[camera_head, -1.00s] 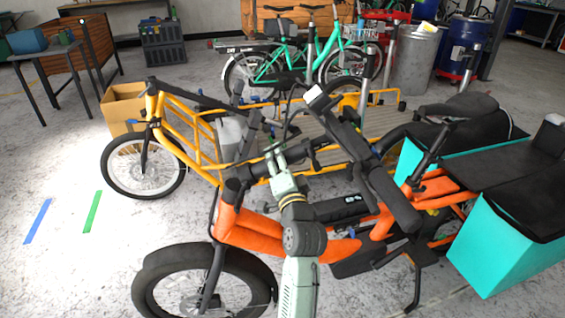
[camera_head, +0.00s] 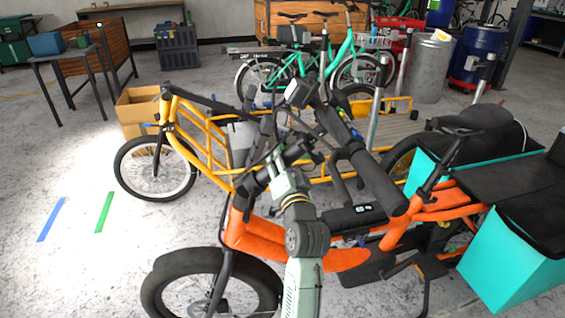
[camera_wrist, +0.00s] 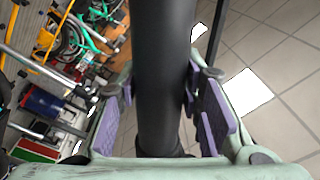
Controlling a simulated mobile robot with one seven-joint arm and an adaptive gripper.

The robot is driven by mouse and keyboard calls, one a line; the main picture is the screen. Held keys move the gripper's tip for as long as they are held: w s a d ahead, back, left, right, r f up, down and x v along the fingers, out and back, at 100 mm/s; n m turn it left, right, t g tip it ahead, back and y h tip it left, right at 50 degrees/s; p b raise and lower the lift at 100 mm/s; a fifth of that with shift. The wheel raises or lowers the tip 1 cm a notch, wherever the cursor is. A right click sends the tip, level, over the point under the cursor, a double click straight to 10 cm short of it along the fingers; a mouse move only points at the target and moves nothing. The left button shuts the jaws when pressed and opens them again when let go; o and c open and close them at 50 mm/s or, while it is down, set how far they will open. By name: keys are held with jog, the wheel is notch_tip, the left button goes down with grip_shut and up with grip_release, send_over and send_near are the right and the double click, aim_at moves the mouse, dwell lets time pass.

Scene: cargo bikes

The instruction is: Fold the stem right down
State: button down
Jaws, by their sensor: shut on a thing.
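The orange cargo bike (camera_head: 262,232) stands in front. Its black stem (camera_head: 255,190) leans up and to the right from the orange head tube, with the black handlebar (camera_head: 372,180) at its upper end. The stem is partly hidden by my arm and cables. My gripper (camera_head: 278,170) is shut on the stem. In the wrist view the stem (camera_wrist: 163,80) is a thick black tube running between the purple pads of my gripper (camera_wrist: 165,110).
A yellow cargo bike (camera_head: 190,120) stands close behind, with a cardboard box (camera_head: 137,112) beside it. The orange bike's turquoise bags (camera_head: 508,258) are at the right.

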jog(key=shift+s+a+r, duration=0.15)
jog(key=shift+a+r, duration=0.15)
jog(key=shift+a, duration=0.15)
jog(key=c, duration=1.4)
grip_release()
jog(key=o, duration=0.3)
jog(key=shift+f, duration=0.1)
jog(key=shift+d, duration=0.15)
jog(key=v, duration=1.2)
jog(key=shift+d+f, duration=0.25)
jog(key=shift+f, duration=0.05)
